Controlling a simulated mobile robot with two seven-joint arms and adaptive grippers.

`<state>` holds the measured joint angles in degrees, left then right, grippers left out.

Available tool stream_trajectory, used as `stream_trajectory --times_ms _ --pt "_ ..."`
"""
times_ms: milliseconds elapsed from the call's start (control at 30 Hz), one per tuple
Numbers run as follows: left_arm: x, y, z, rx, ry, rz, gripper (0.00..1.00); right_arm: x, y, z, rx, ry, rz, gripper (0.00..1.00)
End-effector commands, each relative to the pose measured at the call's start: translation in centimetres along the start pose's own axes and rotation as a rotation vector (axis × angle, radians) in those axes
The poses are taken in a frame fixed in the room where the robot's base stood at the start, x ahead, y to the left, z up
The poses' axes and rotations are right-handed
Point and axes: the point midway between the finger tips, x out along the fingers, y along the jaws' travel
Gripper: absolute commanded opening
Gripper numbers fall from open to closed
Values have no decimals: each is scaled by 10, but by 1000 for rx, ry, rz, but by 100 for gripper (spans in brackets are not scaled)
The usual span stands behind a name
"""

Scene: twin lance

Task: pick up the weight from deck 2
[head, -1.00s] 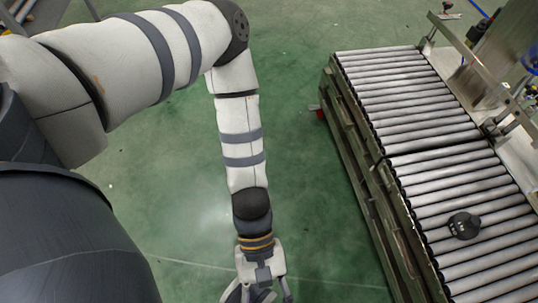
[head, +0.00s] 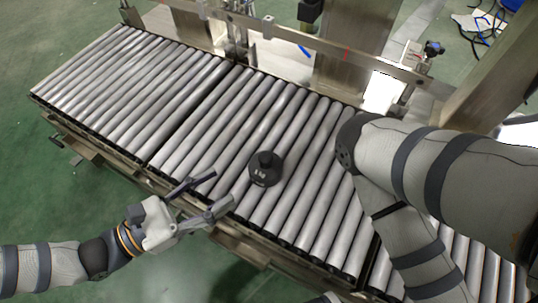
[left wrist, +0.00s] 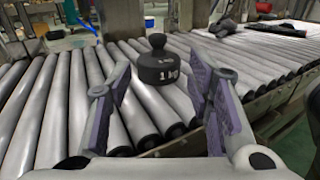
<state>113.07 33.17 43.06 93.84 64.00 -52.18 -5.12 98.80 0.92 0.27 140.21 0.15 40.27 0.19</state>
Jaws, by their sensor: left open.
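The weight (head: 265,168) is a dark, squat cylinder with a knob on top. It stands upright on the roller deck (head: 180,122). In the left wrist view the weight (left wrist: 159,68) reads "1 kg" and appears between my open fingers, a little beyond them. My left gripper (head: 213,190) is open and empty, just left of the weight, over the near edge of the rollers. It also shows in the left wrist view (left wrist: 160,100). My right arm crosses the right side of the head view, and its gripper is not clearly visible.
A metal rail (head: 330,48) with posts runs along the far side of the rollers. Cables (head: 485,30) lie on the floor at the top right. In the left wrist view, a dark object (left wrist: 222,27) lies farther along the rollers. The rollers left of the weight are clear.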

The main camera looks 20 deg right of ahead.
Motion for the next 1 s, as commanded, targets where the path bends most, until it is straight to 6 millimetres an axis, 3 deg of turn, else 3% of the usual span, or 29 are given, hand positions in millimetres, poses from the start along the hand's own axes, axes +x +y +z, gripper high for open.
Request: stream_trajectory --times_ms 67,300,700,967,1000 --pt "4 4 -1 1 -8 9 47 2 0 -1 -1 -5 0 0" --pt "54 4 0 0 -9 7 47 8 0 -2 -3 -20 0 0" --pt "117 3 4 0 -7 7 47 19 1 -4 -6 -47 2 0" --pt "121 3 6 2 -6 8 47 18 1 -3 -6 -47 3 0" --pt "121 3 6 2 -6 8 38 18 1 -3 -6 -47 3 0"
